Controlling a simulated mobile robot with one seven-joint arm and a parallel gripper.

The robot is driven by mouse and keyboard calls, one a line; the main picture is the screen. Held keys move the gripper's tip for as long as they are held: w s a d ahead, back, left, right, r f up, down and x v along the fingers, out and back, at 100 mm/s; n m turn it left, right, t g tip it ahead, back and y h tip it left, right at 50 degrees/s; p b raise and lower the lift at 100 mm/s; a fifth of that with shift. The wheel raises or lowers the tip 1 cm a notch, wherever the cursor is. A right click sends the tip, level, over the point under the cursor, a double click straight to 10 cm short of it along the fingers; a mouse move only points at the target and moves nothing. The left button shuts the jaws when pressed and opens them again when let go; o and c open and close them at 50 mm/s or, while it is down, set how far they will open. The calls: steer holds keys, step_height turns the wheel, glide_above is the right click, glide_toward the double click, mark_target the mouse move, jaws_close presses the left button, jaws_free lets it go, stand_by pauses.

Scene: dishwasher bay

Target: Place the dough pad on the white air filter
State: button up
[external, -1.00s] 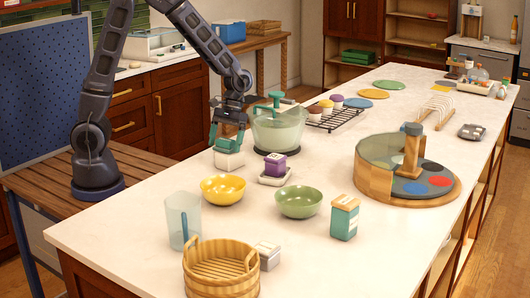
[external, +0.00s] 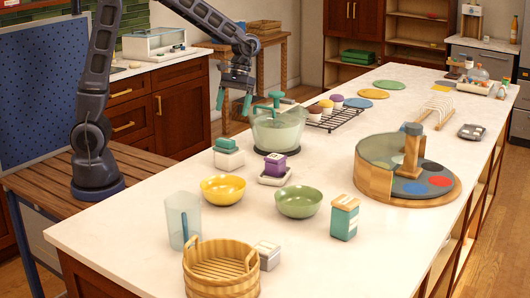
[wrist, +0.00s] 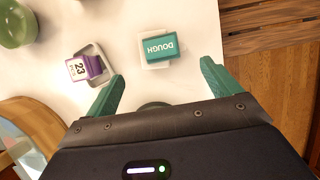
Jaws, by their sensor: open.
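The dough pad (external: 225,144), a teal block, rests on top of the white air filter (external: 229,160), a pale block on the counter. In the wrist view the pad (wrist: 160,47) shows its DOUGH label, with the white filter's edge (wrist: 144,57) visible around it. My gripper (external: 233,105) is open and empty, above and apart from the pad. In the wrist view its two teal fingers (wrist: 160,82) are spread wide, with nothing between them.
A purple block (external: 275,163) on a white base sits to the right of the filter. A clear bowl with a teal handle (external: 279,130) stands behind. Yellow (external: 223,190) and green (external: 299,202) bowls are in front.

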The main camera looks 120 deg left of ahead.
steer(key=d+r+m+y, duration=0.1)
steer(key=d+r+m, duration=0.2)
steer(key=d, duration=0.3)
steer(key=d+r+m+t+y, duration=0.1)
steer(key=d+r+m, duration=0.15)
steer(key=d, duration=0.45)
steer(key=d+r+m+y, duration=0.1)
steer(key=d+r+m, duration=0.2)
steer(key=d, duration=0.3)
steer(key=s+d+r+m+t+y, duration=0.1)
steer(key=s+d+r+m+t, duration=0.1)
steer(key=s+d+m, duration=0.7)
steer(key=s+d+t, duration=0.1)
steer(key=s+d, duration=0.1)
steer(key=d, duration=0.4)
steer(key=shift+s+d+t, duration=0.15)
steer(key=shift+t, duration=0.15)
